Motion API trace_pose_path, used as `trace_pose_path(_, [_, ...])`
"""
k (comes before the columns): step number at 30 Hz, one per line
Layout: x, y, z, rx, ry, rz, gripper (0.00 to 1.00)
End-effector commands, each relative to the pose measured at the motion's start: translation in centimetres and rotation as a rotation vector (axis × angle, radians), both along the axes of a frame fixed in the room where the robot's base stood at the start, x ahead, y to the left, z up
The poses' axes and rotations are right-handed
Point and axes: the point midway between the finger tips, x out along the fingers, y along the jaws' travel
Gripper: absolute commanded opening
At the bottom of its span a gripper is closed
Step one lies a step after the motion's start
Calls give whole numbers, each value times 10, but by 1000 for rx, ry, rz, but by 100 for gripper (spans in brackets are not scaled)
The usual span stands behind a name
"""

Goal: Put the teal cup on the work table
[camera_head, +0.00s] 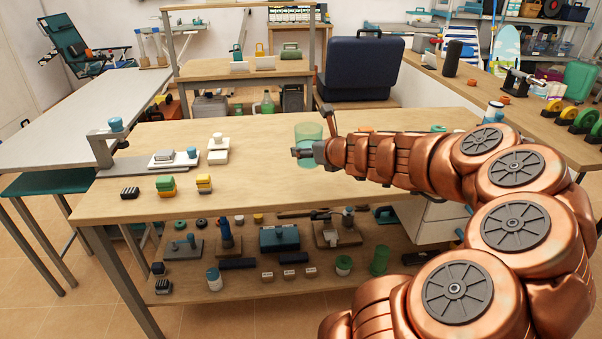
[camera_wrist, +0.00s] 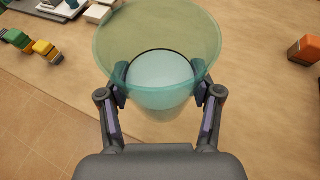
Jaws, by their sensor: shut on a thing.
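The teal cup (camera_head: 308,131) is see-through and upright over the wooden work table (camera_head: 260,180). My gripper (camera_head: 312,152) is shut on it, with one finger on each side. In the wrist view the cup (camera_wrist: 158,45) fills the space between the fingers of my gripper (camera_wrist: 160,88), its wide rim towards the top. The table top shows below and around the cup in the wrist view (camera_wrist: 262,85). I cannot tell whether the cup's base touches the table or is just above it.
A grey clamp-like fixture (camera_head: 107,145), white blocks (camera_head: 217,150) and yellow and green blocks (camera_head: 166,186) stand on the table's left half. An orange block (camera_wrist: 305,50) lies to the cup's right in the wrist view. The table's front middle is clear. A lower shelf (camera_head: 255,285) holds several tools.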

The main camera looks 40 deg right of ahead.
Motion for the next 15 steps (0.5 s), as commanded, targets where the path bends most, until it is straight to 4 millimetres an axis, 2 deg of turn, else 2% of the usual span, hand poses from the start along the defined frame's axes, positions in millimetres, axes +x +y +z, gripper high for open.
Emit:
trace_pose_path(1, [-10,-5,-11,0,-1,-10,17])
trace_pose_path(7, [-34,-14,-26,-1,-3,-28,17])
trace_pose_path(12, [-43,-17,-30,2,-5,-33,17])
trace_pose_path(15, [-41,-19,-31,2,-5,-32,17])
